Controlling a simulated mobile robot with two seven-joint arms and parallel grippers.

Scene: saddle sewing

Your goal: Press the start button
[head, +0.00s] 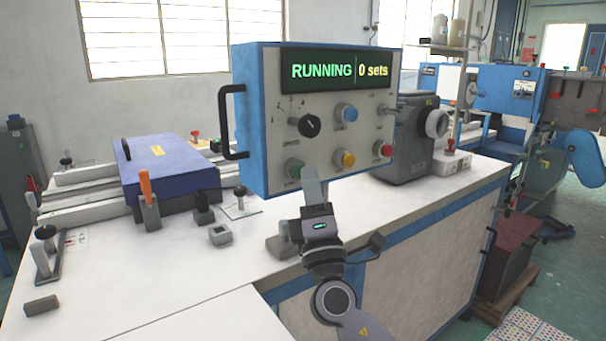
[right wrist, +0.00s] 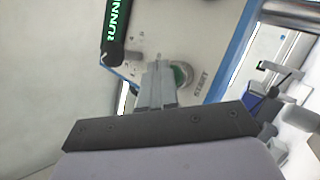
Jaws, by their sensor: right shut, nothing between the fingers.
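The green start button (head: 294,168) is at the lower left of the control panel (head: 268,120). In the right wrist view the green button (right wrist: 181,76) shows beside the word START, partly hidden by my fingers. My right gripper (head: 312,175) is shut and empty, with its fingertips at the panel's lower edge, just right of the button in the head view. In the right wrist view its fingertips (right wrist: 157,68) lie very close to the button; I cannot tell whether they touch it. The panel's display (head: 338,71) reads RUNNING, 0 sets. My left gripper is not in view.
A blue box (head: 165,170) and an orange-handled clamp (head: 148,200) stand on the white bench.

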